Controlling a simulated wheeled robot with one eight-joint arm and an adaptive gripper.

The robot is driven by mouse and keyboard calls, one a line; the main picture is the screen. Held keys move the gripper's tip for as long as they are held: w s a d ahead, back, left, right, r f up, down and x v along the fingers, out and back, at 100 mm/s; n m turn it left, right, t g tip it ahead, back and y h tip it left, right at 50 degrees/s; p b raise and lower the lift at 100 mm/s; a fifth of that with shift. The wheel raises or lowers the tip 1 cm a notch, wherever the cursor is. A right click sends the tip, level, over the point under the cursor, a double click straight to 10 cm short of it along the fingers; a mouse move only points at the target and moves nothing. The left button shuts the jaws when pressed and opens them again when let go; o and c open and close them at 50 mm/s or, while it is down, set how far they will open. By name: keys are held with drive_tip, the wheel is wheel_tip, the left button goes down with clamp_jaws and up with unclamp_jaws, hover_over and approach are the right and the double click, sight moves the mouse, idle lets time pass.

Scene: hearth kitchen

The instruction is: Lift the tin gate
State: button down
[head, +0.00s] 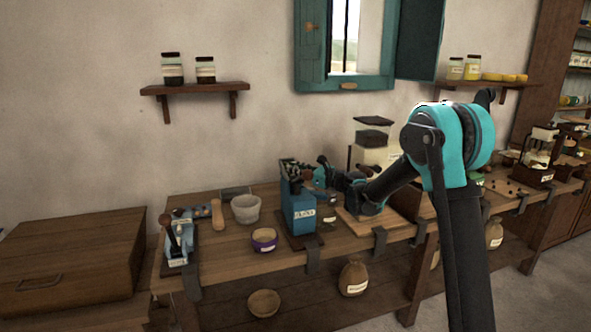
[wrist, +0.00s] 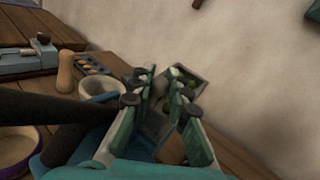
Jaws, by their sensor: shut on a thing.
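A blue box-shaped device (head: 299,215) with a pale label stands on the workbench. My gripper (head: 300,173) is at its dark upper part, coming in from the right. In the wrist view my gripper (wrist: 163,95) has its two fingers either side of a grey metal piece (wrist: 154,123), which looks like the tin gate, and is shut on it. The fingers hide much of this piece. Behind it is a grey open-topped tray or hopper (wrist: 188,74) with green bits inside. I cannot tell how far the gate is raised.
A blue clamp-like device (head: 178,238) is at the bench's left end. A tall glass-topped container (head: 371,150) stands behind my arm.

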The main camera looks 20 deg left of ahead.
drive_tip(key=shift+r, duration=1.2)
drive_tip(key=c, duration=1.4)
unclamp_jaws()
drive_tip(key=v, duration=1.2)
drive_tip(key=shift+f, duration=0.1)
